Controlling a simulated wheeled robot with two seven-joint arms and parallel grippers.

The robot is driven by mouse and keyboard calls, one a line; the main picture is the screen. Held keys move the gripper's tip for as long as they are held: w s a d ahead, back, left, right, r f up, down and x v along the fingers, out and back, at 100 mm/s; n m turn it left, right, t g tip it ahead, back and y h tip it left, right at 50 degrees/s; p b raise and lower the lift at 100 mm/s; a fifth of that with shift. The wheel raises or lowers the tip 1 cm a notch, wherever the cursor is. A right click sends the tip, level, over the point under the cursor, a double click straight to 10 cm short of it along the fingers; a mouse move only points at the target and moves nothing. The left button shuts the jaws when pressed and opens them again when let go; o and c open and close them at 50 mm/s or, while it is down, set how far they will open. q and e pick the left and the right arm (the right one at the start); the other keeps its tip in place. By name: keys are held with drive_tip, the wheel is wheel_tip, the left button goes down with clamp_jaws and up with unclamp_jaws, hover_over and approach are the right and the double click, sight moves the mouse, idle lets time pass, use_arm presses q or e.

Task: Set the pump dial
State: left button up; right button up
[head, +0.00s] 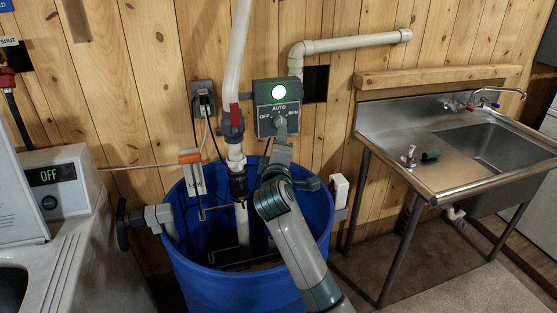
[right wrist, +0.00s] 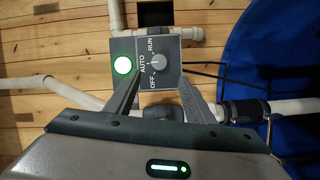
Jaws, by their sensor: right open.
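The pump dial (right wrist: 158,62) is a small grey round knob on a dark grey control box (head: 265,97) on the plank wall. Labels read OFF, AUTO and RUN. The knob's mark seems to lie toward AUTO, but it is small. A green lamp (head: 279,92) glows on the box and also shows in the right wrist view (right wrist: 123,65). My right gripper (right wrist: 160,77) is open and empty, its fingertips on either side of the dial's lower area; I cannot tell whether they touch it. In the head view the gripper (head: 281,128) partly covers the dial. My left gripper is out of view.
A blue barrel (head: 190,260) stands below the box. A white pipe with a red-handled valve (head: 233,122) rises from it, left of the box. An orange-topped float piece (head: 191,157) is at its rim. A steel sink (head: 430,180) stands right, a machine reading OFF (head: 60,180) left.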

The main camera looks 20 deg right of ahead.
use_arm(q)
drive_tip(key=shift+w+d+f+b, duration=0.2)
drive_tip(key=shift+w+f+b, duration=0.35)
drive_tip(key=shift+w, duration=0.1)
use_arm(e)
drive_tip(key=v, duration=0.6)
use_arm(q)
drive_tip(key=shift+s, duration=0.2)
use_arm(e)
drive_tip(key=shift+s, duration=0.15)
